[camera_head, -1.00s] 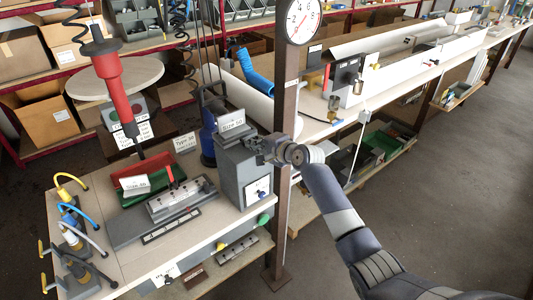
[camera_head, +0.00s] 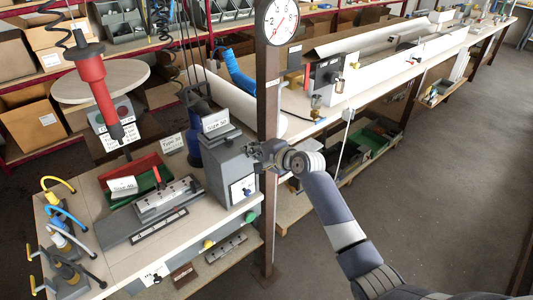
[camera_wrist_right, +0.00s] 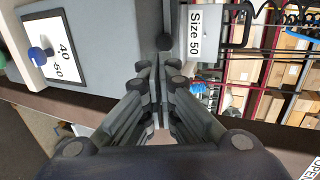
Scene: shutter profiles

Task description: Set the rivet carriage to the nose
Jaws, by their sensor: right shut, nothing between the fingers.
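A light grey block with dark holes (camera_head: 166,202), which looks like the rivet carriage, sits on a dark grey base (camera_head: 112,229) on the bench. A thin red-topped lever stands behind it. Which part is the nose I cannot tell. To its right stands a grey box (camera_head: 222,172) with a "Size 50" card (camera_head: 215,121) on top and a blue knob on a "40/50" plate. My right gripper (camera_head: 256,150) is shut and empty at the box's upper right edge; in the wrist view its fingers (camera_wrist_right: 160,75) are together beside the box. Contact is unclear. My left gripper is not in view.
A brown post (camera_head: 268,100) with a dial stands close behind my right gripper. A red hanging tool (camera_head: 96,85) is above the bench's left side. Red and green trays (camera_head: 130,172) lie behind the block. Hoses and fittings crowd the left end.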

